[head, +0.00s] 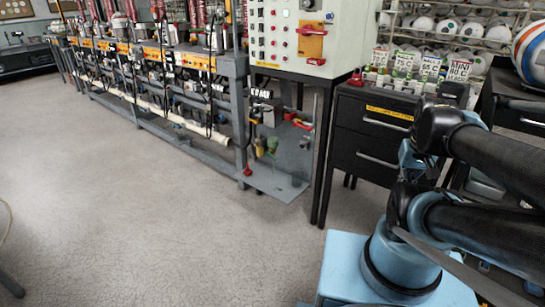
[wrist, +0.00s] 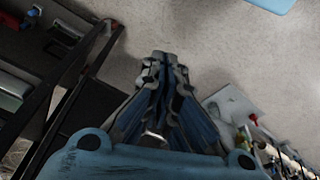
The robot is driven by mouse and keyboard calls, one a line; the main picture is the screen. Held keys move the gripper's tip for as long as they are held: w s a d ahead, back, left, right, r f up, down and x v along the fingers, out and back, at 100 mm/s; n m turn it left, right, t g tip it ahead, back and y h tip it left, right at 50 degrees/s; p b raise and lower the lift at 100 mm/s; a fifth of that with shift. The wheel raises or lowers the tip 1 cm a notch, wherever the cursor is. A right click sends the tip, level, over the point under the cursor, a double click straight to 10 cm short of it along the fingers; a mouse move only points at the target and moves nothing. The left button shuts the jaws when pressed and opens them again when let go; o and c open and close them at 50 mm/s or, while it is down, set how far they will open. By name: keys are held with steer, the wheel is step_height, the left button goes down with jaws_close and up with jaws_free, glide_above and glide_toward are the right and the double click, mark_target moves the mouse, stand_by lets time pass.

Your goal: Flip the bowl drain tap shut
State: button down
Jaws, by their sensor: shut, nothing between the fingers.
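My gripper (wrist: 166,62) shows in the wrist view, its fingers together and empty, above bare floor. The head view shows my arm at the right, but I cannot make out the gripper there. The bowl drain tap cannot be identified for certain. Small red fittings show at the near end of the press line: a red knob (head: 247,171) low on the frame and a red handle (head: 302,124) on the grey end panel. In the wrist view a small red part (wrist: 253,117) sits right of my gripper, apart from it, beside a pale grey plate (wrist: 230,103).
The press line (head: 150,100) runs along the back left. A control cabinet (head: 290,40) stands at its near end, with a black drawer unit (head: 368,135) beside it. Shelves of balls (head: 460,30) stand behind. The grey floor (head: 130,210) is open at left and centre.

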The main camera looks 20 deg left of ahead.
steer(key=w+a+r+n+t+y, duration=0.1)
steer(key=w+a+r+n, duration=0.2)
steer(key=w+a+n, duration=0.75)
steer(key=w+a+r+n, duration=0.3)
steer(key=w+a+n, duration=0.3)
steer(key=w, duration=0.8)
steer(key=w+a+f+n, duration=0.4)
steer(key=a+f, duration=0.1)
steer(key=a, duration=0.6)
steer(key=w+a+f+n+y, duration=0.1)
steer(key=w+a+f+n, duration=0.3)
steer(key=a, duration=0.6)
steer(key=w+a+f+n+y, duration=0.1)
steer(key=w+a+f+n, duration=0.2)
steer(key=a+f+n, duration=0.3)
steer(key=a+f, duration=0.1)
steer(key=a, duration=0.4)
steer(key=shift+w+a+f+t, duration=0.3)
steer(key=shift+w, duration=0.1)
steer(key=x, duration=1.4)
